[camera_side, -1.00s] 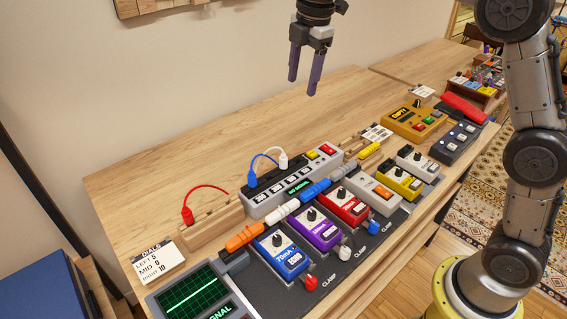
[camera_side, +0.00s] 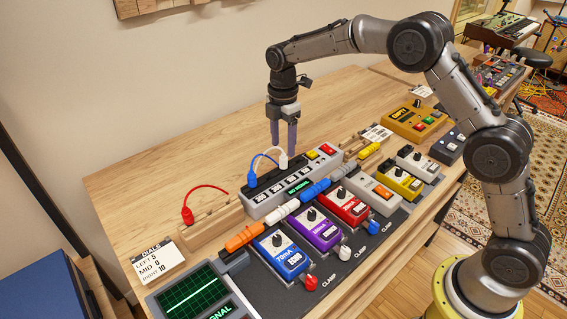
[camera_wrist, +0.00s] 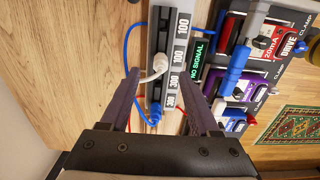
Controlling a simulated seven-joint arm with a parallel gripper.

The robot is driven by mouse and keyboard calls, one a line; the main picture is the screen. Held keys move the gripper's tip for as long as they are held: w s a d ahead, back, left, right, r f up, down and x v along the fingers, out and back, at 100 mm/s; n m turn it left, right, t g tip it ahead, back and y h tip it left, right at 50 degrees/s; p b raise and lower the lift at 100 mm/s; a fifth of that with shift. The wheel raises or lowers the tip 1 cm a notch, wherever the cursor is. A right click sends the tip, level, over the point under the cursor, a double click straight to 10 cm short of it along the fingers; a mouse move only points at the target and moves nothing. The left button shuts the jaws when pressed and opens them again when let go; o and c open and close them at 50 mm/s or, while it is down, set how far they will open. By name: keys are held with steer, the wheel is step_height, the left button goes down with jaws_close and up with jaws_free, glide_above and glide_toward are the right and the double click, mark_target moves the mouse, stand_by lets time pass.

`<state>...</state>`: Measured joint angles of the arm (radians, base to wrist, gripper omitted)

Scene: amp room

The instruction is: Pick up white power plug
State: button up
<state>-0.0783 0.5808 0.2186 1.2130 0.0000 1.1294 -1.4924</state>
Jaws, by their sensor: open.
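The white power plug (camera_side: 283,161) stands upright in the grey power strip (camera_side: 262,205), behind its row of number labels. In the wrist view the white plug (camera_wrist: 159,66) lies ahead of and between the fingertips, with its white cable running back toward the left. My gripper (camera_side: 284,146) points down above the plug, its two purple fingers apart and holding nothing. In the wrist view my gripper (camera_wrist: 168,84) has one finger on each side of the strip. I cannot tell whether a finger touches the plug.
A blue plug (camera_side: 252,180) with a blue cable sits close to the left in the strip. A red plug (camera_side: 187,214) is in a wooden block further left. Several pedals, including a purple one (camera_side: 315,230), stand in front. The table behind is clear.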

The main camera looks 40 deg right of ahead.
mark_target(283, 154)
steer(key=shift+f, duration=2.7)
jaws_close()
